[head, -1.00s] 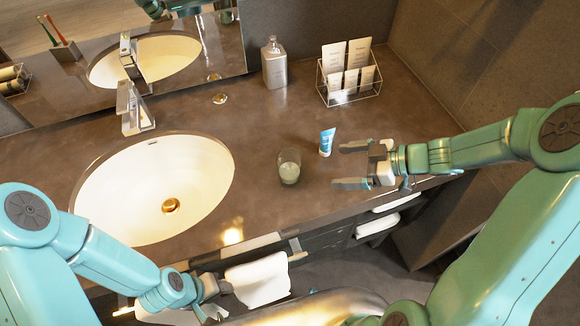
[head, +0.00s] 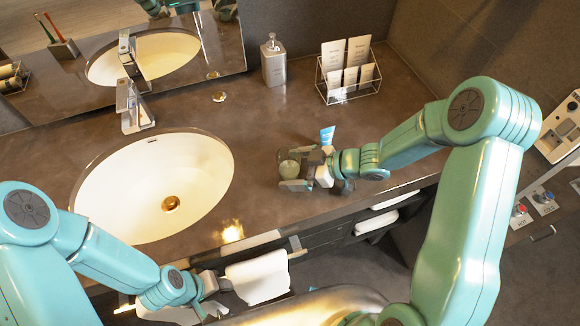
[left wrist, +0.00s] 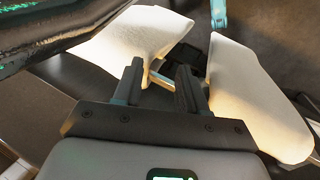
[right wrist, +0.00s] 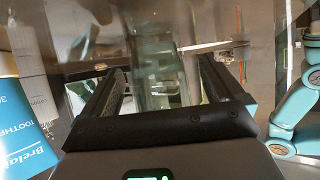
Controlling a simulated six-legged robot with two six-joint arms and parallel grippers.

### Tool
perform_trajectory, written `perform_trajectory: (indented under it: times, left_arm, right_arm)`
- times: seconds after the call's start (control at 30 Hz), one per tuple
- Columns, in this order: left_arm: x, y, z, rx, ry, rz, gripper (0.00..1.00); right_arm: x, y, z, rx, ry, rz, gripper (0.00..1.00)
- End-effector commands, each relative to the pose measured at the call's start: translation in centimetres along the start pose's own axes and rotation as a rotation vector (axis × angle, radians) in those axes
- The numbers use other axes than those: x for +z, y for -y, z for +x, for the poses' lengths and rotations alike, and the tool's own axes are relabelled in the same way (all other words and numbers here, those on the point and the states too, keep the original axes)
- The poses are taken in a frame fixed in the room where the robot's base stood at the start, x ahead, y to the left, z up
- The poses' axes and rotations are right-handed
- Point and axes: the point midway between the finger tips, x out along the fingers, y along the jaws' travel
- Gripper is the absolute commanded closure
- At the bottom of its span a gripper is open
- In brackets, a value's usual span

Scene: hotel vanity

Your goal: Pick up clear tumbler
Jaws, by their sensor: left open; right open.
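The clear tumbler (head: 289,164) stands upright on the counter to the right of the sink. My right gripper (head: 288,169) is open around it, with one finger on the far side and one on the near side. In the right wrist view the tumbler (right wrist: 160,75) shows between the two open fingers (right wrist: 160,85); whether they touch it I cannot tell. My left gripper (head: 205,300) is low at the front of the vanity, and the left wrist view shows its fingers (left wrist: 160,85) apart near white towels (left wrist: 135,42).
A blue and white toothpaste tube (head: 327,135) stands just behind my right gripper and shows close by in the right wrist view (right wrist: 22,125). A soap dispenser (head: 273,62) and a wire card holder (head: 348,72) stand at the back. The sink (head: 150,190) is on the left.

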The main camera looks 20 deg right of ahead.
Motion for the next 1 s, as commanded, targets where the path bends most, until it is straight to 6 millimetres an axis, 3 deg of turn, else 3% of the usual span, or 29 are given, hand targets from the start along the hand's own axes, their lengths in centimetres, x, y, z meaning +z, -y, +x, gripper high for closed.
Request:
perform_trajectory:
  times: [0.1, 0.17, 0.3, 0.33, 0.73, 0.87, 1.0]
  left_arm:
    - [0.0, 0.0, 0.0, 0.000, 0.000, 0.000, 0.59]
    - [0.0, 0.0, 0.0, 0.000, 0.000, 0.000, 0.59]
    - [0.0, 0.0, 0.0, 0.000, 0.000, 0.000, 0.59]
    - [0.0, 0.0, 0.0, 0.000, 0.000, 0.000, 0.59]
    - [0.0, 0.0, -0.1, 0.000, 0.000, 0.000, 0.59]
    - [0.0, -0.1, -0.2, 0.000, 0.000, 0.000, 0.59]
    - [0.0, -0.3, -0.8, 0.000, 0.000, 0.000, 0.59]
  right_arm:
    - [0.0, 0.0, 0.0, 0.000, 0.000, 0.000, 0.06]
    - [0.0, 0.0, 0.0, 0.001, 0.000, 0.000, 0.22]
    - [0.0, 0.0, -0.1, 0.001, 0.000, 0.000, 0.68]
    - [0.0, 0.0, -0.1, 0.001, 0.000, 0.000, 0.71]
    - [-1.0, -0.1, -0.6, 0.003, -0.002, -0.003, 0.71]
    - [-3.2, -0.1, -1.8, 0.005, -0.003, -0.007, 0.71]
    - [-7.2, -0.1, -4.0, 0.005, -0.003, -0.009, 0.71]
